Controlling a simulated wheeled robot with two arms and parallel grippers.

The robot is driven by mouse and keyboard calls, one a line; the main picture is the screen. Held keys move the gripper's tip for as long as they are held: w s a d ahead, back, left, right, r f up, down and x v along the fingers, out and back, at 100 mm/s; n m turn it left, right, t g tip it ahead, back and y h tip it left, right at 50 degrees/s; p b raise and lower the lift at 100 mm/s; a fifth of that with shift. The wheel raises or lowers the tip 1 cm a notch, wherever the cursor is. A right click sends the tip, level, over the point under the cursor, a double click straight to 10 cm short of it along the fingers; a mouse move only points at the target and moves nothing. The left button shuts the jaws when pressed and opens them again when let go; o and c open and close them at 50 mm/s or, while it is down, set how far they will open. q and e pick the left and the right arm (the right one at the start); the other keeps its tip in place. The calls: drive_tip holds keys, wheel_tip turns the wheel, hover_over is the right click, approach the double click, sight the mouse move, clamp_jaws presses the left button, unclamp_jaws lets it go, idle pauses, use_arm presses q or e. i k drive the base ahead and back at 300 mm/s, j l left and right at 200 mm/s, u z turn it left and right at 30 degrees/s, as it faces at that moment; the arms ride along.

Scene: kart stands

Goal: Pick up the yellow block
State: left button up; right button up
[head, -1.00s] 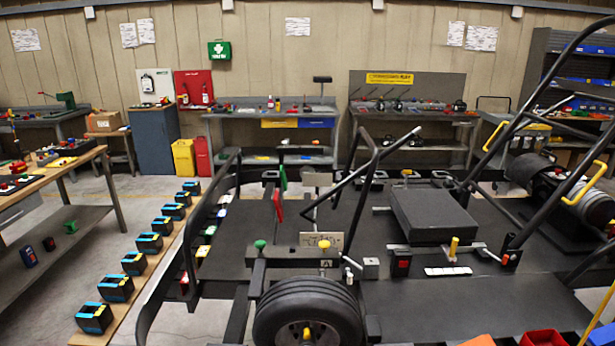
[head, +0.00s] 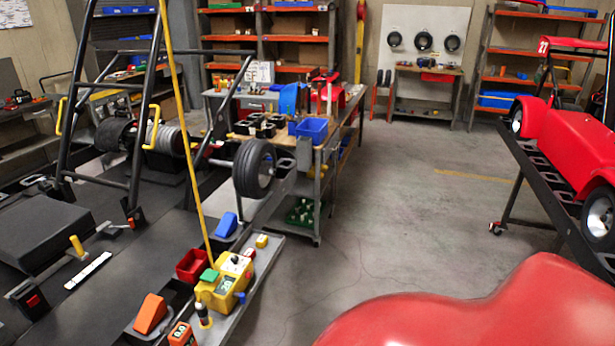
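A small yellow block (head: 262,241) sits on the grey ledge at the right side of the kart stand, in the lower middle of the head view. Just left of it and nearer is a larger yellow box (head: 225,283) with a display and a green piece on top. Neither of my grippers is in view.
A red bin (head: 193,266), a blue wedge (head: 226,225) and an orange wedge (head: 150,313) stand near the yellow box. A yellow pole rises beside it. A large glossy red surface (head: 480,312) fills the lower right. Grey floor (head: 400,215) is open in the middle.

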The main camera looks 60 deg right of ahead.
sight(263, 240)
drive_tip(key=z, duration=1.5)
drive_tip(key=i+j+z, duration=0.25)
drive_tip(key=z, duration=0.25)
drive_tip(key=i+j+z, duration=0.2)
drive_tip(key=j+z, duration=0.25)
drive_tip(key=j, duration=0.15)
drive_tip(key=i+j, duration=0.35)
drive_tip(key=j, duration=0.15)
